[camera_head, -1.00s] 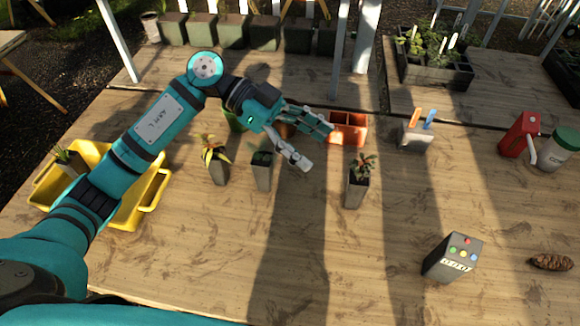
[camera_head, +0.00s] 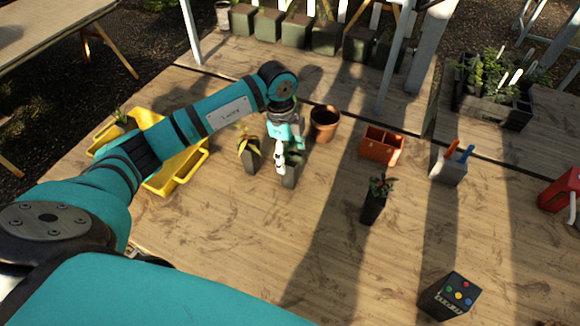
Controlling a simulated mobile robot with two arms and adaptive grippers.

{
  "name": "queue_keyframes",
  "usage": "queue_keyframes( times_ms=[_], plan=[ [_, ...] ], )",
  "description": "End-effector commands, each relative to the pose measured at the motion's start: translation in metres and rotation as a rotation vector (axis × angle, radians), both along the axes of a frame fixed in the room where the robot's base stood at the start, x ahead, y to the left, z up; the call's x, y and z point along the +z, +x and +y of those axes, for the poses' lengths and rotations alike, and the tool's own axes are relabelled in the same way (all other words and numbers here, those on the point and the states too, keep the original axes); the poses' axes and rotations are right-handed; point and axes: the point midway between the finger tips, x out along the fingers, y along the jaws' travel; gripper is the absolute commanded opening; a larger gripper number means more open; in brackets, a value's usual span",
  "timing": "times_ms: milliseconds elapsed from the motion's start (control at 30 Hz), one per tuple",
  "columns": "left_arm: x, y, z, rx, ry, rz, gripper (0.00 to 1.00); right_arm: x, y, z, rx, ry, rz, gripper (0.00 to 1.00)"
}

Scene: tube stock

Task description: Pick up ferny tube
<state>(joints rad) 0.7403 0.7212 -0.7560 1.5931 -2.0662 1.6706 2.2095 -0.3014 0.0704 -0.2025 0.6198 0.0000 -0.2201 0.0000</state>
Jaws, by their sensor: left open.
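A grey square tube (camera_head: 289,178) stands upright on the wooden table, and my left gripper (camera_head: 287,155) hides its plant. Its plant looks dark green and feathery in the earlier frame, so it seems to be the ferny tube. The left gripper is open and points down right over this tube's top. I cannot tell whether its fingers touch the tube. My right gripper is not in view. Another tube with yellowish strappy leaves (camera_head: 249,157) stands just to the left. A tube with reddish-green leaves (camera_head: 374,203) stands apart to the right.
A yellow tray (camera_head: 198,166) with a small plant lies behind my left arm. A terracotta pot (camera_head: 325,122) and orange divided box (camera_head: 381,147) stand behind. A grey tool holder (camera_head: 449,172), dark button box (camera_head: 449,297) and red can (camera_head: 562,190) are on the right. The front middle is clear.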

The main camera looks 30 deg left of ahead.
Motion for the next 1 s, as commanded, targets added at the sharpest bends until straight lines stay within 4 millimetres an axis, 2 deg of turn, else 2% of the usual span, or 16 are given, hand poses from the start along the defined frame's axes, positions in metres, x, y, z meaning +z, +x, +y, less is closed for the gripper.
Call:
queue_keyframes(
  times_ms=[100, 333, 467, 600, 867, 1000],
  plan=[
    [-0.013, 0.0, -0.002, -0.001, -0.002, 0.002, 0.73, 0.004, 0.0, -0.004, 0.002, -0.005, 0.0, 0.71],
    [-0.029, 0.003, -0.002, 0.001, -0.001, 0.002, 0.73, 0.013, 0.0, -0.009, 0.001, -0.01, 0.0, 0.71],
    [-0.049, 0.007, -0.001, 0.001, -0.001, 0.003, 0.73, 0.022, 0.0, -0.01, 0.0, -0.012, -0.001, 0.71],
    [-0.066, 0.007, -0.003, -0.001, -0.001, 0.002, 0.73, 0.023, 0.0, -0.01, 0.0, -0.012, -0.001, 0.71],
    [-0.071, 0.008, -0.003, -0.002, -0.001, -0.001, 0.73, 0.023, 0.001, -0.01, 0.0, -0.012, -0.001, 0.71],
    [-0.07, 0.008, -0.003, -0.001, -0.001, -0.001, 0.57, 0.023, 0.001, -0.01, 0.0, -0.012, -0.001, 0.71]
  ],
)
